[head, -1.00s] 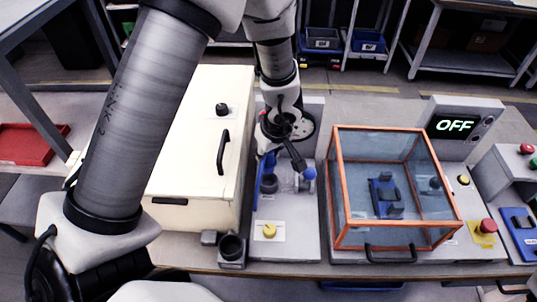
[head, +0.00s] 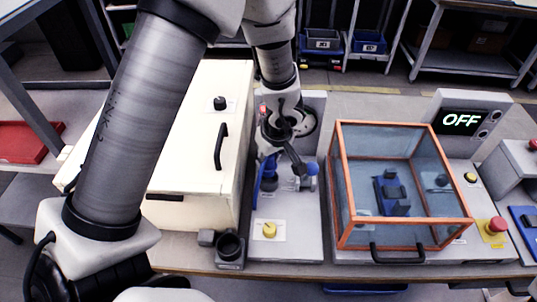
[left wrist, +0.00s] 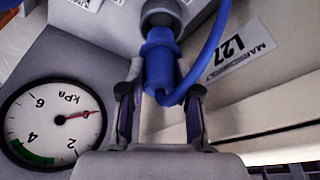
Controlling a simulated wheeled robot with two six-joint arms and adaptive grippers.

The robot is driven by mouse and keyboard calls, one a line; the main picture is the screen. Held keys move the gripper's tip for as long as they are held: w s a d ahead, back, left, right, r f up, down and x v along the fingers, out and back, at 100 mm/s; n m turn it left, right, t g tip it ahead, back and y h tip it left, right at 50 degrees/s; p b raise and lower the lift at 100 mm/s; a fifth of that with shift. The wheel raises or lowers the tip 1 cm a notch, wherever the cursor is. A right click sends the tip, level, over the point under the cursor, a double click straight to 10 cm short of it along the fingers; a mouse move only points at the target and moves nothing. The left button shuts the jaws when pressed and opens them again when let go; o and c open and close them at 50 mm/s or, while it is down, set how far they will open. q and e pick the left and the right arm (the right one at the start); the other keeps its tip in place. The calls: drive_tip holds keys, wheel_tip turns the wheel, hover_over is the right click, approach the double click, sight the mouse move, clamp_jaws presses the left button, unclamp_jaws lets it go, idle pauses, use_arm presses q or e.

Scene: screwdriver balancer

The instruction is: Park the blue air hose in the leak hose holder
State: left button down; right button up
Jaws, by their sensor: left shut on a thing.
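The blue air hose (left wrist: 160,65) ends in a blue fitting that points up to a grey round socket (left wrist: 160,14) in the left wrist view. The fitting's tip meets or overlaps the socket's mouth; I cannot tell how deep it sits. The hose loops off to the upper right. My left gripper (left wrist: 160,108) is shut on the blue air hose, with one finger on each side. In the head view my left gripper (head: 278,170) is low over the grey panel, with blue (head: 268,172) showing beside it. My right gripper is not in view.
A pressure gauge (left wrist: 54,122) is close on the left in the wrist view. A cream box (head: 190,150) stands left of the gripper, an orange-framed clear case (head: 338,190) right. A dark cup (head: 230,248) and yellow knob (head: 269,230) are in front.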

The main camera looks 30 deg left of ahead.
sight(272, 159)
use_arm(q)
drive_tip(key=shift+f, duration=0.3)
idle(0.4)
drive_tip(key=shift+f+b, duration=1.1)
drive_tip(key=shift+f, duration=0.65)
drive_tip(key=c, duration=0.7)
unclamp_jaws()
drive_tip(key=shift+c, duration=0.2)
drive_tip(key=shift+r, duration=0.1)
drive_tip(key=v, duration=0.7)
drive_tip(key=shift+r, duration=0.2)
